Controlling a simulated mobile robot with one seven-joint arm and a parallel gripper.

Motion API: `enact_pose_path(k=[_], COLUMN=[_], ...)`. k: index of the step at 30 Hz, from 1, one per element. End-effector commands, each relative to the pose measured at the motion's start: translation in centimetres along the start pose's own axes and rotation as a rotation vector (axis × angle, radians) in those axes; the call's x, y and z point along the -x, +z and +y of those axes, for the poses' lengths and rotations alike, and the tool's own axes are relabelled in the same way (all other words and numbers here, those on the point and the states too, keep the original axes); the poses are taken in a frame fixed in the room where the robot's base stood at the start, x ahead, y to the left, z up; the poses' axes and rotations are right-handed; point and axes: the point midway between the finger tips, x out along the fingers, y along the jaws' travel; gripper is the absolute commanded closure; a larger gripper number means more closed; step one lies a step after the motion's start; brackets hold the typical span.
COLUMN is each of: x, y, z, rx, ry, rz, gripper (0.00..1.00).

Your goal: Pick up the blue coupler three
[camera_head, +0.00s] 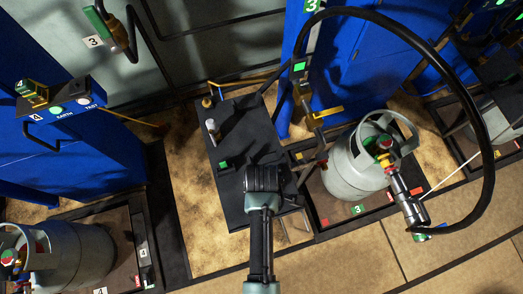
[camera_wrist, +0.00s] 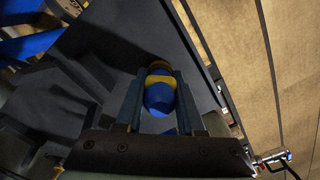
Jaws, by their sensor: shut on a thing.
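A blue coupler (camera_wrist: 160,97) with a yellow band sits between the two fingers of my gripper (camera_wrist: 160,85) in the wrist view. The fingers are shut on its sides. A brownish rounded part shows just beyond the yellow band. No number can be read on the coupler. In the head view my gripper (camera_head: 262,180) is over the near end of the dark table (camera_head: 240,130). It hides the coupler there. Whether the coupler touches the table cannot be told.
Small fittings (camera_head: 211,128) and a green-topped part (camera_head: 225,165) stand on the table. A grey gas cylinder (camera_head: 352,170) with a thick black hose (camera_head: 487,150) is to the right. Blue cabinets (camera_head: 75,150) stand left and behind. Another cylinder (camera_head: 65,255) is lower left.

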Motion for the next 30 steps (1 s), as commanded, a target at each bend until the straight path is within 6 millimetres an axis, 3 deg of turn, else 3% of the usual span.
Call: enact_pose_path(k=[11, 24, 30], x=[0.6, 8.4, 10.3], y=[0.0, -0.1, -0.3], z=[0.1, 0.1, 0.7], rx=[0.0, 0.0, -0.086], ry=[0.001, 0.003, 0.002], rz=[0.001, 0.001, 0.001], gripper=[1.0, 1.0, 1.0])
